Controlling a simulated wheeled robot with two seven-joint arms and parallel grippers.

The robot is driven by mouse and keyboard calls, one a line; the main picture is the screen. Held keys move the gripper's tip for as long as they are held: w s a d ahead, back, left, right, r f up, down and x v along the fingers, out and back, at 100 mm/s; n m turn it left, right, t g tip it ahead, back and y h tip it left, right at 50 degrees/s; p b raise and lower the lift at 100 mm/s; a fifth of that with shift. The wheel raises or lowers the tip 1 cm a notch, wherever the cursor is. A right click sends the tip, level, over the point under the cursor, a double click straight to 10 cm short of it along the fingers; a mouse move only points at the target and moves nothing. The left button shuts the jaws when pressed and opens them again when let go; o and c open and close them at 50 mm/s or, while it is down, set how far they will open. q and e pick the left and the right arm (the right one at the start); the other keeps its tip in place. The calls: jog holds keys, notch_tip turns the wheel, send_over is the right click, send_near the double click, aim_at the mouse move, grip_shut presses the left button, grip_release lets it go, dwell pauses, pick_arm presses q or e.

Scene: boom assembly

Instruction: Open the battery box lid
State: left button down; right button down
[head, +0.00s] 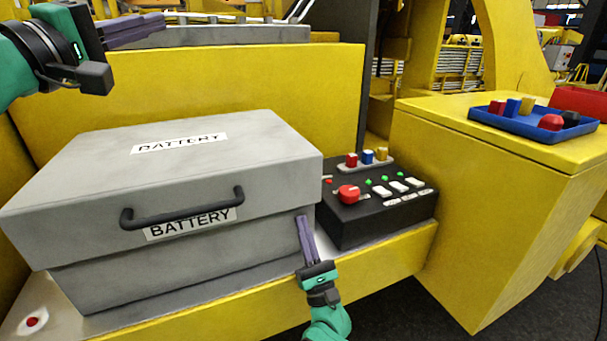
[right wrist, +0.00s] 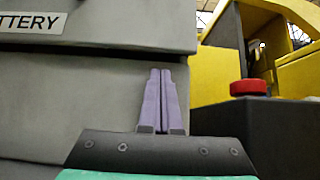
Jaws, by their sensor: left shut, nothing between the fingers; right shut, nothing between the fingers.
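The grey battery box (head: 180,265) stands on a yellow ledge at the left of the head view. Its lid (head: 95,180) is down on the box and carries a black handle (head: 180,217) and BATTERY labels. My right gripper (head: 303,222) is shut and empty at the box's front right corner, its fingertips near the lid's lower edge. In the right wrist view its fingers (right wrist: 160,75) point up just below the lid's rim (right wrist: 120,45); I cannot tell whether they touch. My left gripper (head: 160,25) is shut and empty, above and behind the lid at the upper left.
A black control box (head: 375,215) with a red knob (head: 348,194) and coloured buttons stands close to the right of the battery box. A blue tray (head: 485,122) with coloured parts lies on the yellow housing at the right. A yellow wall (head: 230,85) rises behind the lid.

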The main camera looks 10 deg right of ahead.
aim_at(302, 202)
pick_arm(q)
jog(key=shift+s+d, duration=0.1)
pick_arm(e)
notch_tip(302, 202, up, 2)
jog(key=shift+s, duration=0.1)
jog(key=shift+s+d+r, duration=0.1)
jog(key=shift+s+r, duration=0.05)
jog(key=shift+r, duration=0.45)
jog(key=shift+s+d+r, duration=0.1)
jog(key=shift+s+r, duration=0.05)
jog(key=shift+r, duration=0.45)
pick_arm(q)
jog(key=c, duration=1.5)
grip_release()
jog(key=o, duration=0.4)
